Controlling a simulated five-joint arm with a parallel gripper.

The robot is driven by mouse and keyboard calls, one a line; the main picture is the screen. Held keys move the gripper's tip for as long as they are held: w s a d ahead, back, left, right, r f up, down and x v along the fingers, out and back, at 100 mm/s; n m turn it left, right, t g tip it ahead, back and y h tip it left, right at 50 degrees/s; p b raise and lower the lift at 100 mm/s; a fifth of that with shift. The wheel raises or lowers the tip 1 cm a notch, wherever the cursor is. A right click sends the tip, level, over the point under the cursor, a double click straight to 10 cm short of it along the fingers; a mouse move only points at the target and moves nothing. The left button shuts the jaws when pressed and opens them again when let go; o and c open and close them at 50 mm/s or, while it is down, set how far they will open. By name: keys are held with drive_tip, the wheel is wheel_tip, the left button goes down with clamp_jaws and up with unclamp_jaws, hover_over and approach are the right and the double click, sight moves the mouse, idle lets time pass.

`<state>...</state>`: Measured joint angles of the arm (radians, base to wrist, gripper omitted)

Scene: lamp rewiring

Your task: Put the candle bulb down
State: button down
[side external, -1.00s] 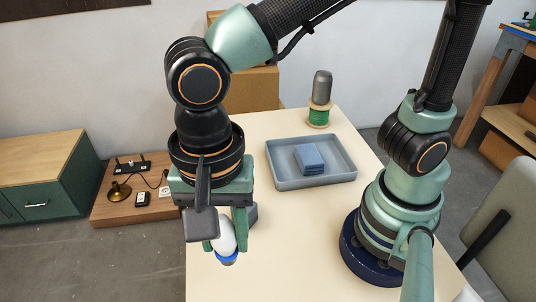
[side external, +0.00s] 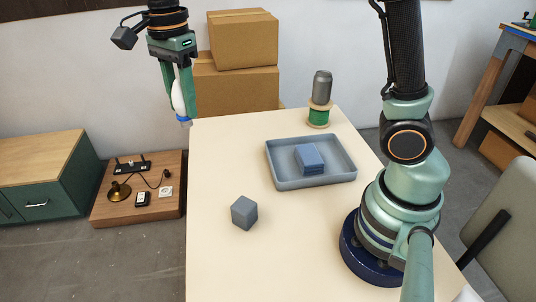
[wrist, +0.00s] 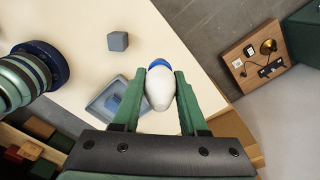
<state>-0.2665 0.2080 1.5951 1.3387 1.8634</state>
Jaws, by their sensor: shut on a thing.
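My gripper (side external: 182,98) is shut on the candle bulb (side external: 178,97), which has a white body and a blue base end pointing down. The bulb hangs upright in the air by the table's far left corner in the side view. In the wrist view the white bulb (wrist: 160,88) sits between the two green fingers of my gripper (wrist: 158,92), its blue end pointing away from the palm. I cannot tell its exact height above the table.
A grey cube (side external: 244,212) stands on the table's left. A green spool (side external: 319,116) with a grey cylinder stands behind. Cardboard boxes (side external: 240,92) are beyond. The table's front is clear.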

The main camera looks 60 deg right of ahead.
drive_tip(key=w+d+m, duration=0.2)
drive_tip(key=w+d, duration=0.1)
drive_tip(key=d, duration=0.7)
drive_tip(key=w+d+m, duration=0.3)
drive_tip(key=w+d, duration=0.1)
drive_tip(key=d, duration=0.7)
drive_tip(key=s+d+f+m, duration=0.1)
drive_tip(key=s+d+m, duration=0.1)
drive_tip(key=d, duration=0.7)
drive_tip(key=s+d+f+m, duration=0.1)
drive_tip(key=d+m, duration=0.1)
drive_tip(key=d, duration=0.7)
drive_tip(key=shift+s+d+f, duration=0.1)
drive_tip(key=shift+f, duration=4.9)
drive_tip(key=shift+s+d+f, duration=0.1)
drive_tip(key=shift+f, duration=4.9)
drive_tip(key=shift+c, duration=2.2)
unclamp_jaws()
drive_tip(key=shift+f, duration=0.15)
